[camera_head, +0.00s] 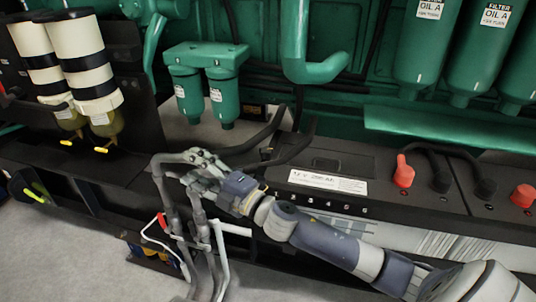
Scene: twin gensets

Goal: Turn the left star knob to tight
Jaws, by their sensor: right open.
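No star knob can be made out clearly in the head view. Two cream-and-black filter canisters (79,55) stand at the upper left with small yellow levers (67,143) under their bowls. My right gripper (182,172) reaches in from the lower right, pointing left, low in front of the machine. It is open, and I see nothing held in it. It overlaps grey pipework in the picture, so I cannot tell whether they touch. My left gripper is not in view.
Grey pipes (218,262) with a red-tipped handle (163,221) stand below my gripper. A black battery (335,160) with red terminal caps (404,173) lies behind my right arm. Green filters (222,97) hang above. Clear grey floor (60,255) shows at the lower left.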

